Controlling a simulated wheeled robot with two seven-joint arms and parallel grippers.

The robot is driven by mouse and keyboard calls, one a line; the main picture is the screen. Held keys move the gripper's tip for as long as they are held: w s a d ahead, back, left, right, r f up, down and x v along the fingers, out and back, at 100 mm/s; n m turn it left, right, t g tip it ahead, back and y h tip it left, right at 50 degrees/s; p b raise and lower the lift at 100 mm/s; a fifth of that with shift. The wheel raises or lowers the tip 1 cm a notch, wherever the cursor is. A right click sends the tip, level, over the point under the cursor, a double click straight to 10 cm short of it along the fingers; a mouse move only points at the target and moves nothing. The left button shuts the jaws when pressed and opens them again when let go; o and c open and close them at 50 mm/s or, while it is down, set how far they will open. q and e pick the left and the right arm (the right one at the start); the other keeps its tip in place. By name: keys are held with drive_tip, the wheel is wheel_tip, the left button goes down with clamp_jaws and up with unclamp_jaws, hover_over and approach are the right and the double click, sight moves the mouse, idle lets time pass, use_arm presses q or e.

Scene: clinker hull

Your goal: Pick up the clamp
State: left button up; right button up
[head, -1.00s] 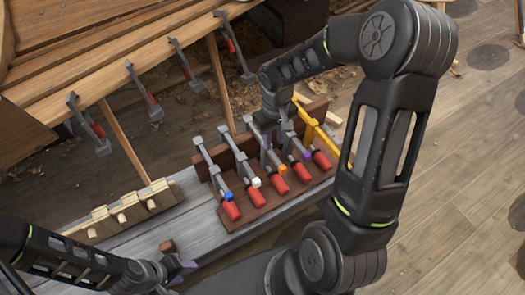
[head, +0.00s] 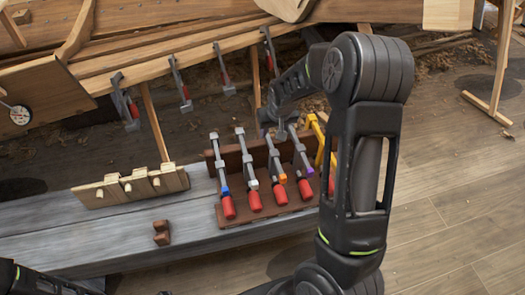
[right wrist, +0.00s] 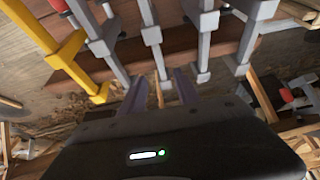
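Several bar clamps with red handles stand in a brown wooden rack (head: 262,212) on the grey bench. Their coloured collars differ: a blue-collared clamp (head: 220,172), a white-collared clamp (head: 246,165), an orange-collared clamp (head: 275,166) and a purple-collared clamp (head: 300,158). My right gripper (head: 281,132) is at the upper ends of the orange- and purple-collared clamps, partly hidden. In the right wrist view my right gripper (right wrist: 160,90) has its fingers apart, with a grey clamp bar (right wrist: 152,38) reaching down between them; contact cannot be told. Part of my left arm shows at bottom left, its gripper out of frame.
A yellow clamp (head: 318,140) stands at the rack's right end. More clamps (head: 180,82) hang along the hull plank. A pale wooden block piece (head: 130,188) and a small brown block (head: 161,233) rest on the bench (head: 60,235).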

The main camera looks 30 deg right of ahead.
sight(269, 139)
drive_tip(key=shift+w+f, duration=0.1)
drive_tip(key=shift+w, duration=0.05)
drive_tip(key=shift+f, duration=0.2)
drive_tip(key=shift+x, duration=0.95)
drive_tip(key=shift+f, duration=0.15)
drive_tip(key=shift+x, duration=2.6)
drive_tip(key=shift+d, duration=0.1)
drive_tip(key=shift+f+b, duration=0.2)
drive_tip(key=shift+b, duration=0.2)
drive_tip(key=shift+c, duration=0.5)
